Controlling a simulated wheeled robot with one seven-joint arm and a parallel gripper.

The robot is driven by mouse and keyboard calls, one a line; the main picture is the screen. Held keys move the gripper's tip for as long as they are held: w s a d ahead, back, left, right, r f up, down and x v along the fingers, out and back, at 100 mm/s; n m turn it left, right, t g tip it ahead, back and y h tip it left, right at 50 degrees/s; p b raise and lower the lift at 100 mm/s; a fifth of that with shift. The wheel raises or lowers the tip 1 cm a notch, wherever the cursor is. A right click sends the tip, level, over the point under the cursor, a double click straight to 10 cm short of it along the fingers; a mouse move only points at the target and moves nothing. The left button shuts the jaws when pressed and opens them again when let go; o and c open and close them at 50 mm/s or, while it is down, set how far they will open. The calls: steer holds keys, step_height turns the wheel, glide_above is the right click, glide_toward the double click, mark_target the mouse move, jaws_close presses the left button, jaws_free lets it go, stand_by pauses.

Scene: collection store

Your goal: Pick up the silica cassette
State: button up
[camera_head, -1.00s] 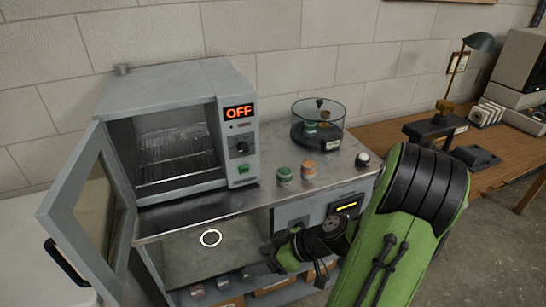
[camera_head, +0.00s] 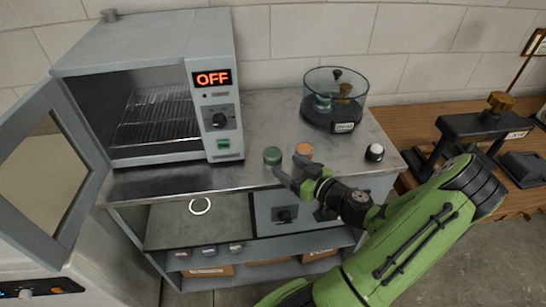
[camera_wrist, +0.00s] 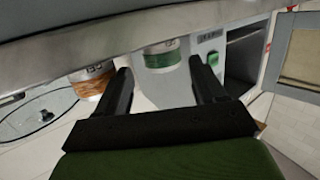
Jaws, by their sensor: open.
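Two small capped canisters stand side by side on the steel bench top: a green one (camera_head: 272,156) and an orange one (camera_head: 304,150). The frames do not label either as the silica cassette. My gripper (camera_head: 286,170) is at the bench's front edge, just in front of them, its fingers partly overlapping them in the head view. In the wrist view my gripper (camera_wrist: 160,66) is open and empty. The green-banded canister (camera_wrist: 165,56) shows between and beyond the fingertips, and the orange-banded one (camera_wrist: 92,82) lies outside the left finger. Contact is not visible.
An oven (camera_head: 150,90) reading OFF stands left with its door (camera_head: 50,185) open. A glass desiccator (camera_head: 335,105) stands behind the canisters, holding small items. A white-topped knob (camera_head: 374,152) is right. A white ring (camera_head: 200,205) lies on the lower shelf.

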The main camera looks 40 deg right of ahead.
mark_target(268, 155)
steer(key=w, duration=0.3)
steer(key=w+f, duration=0.1)
steer(key=w, duration=0.5)
steer(key=shift+w+f, duration=0.1)
steer(key=shift+f, duration=0.05)
steer(key=c, duration=0.8)
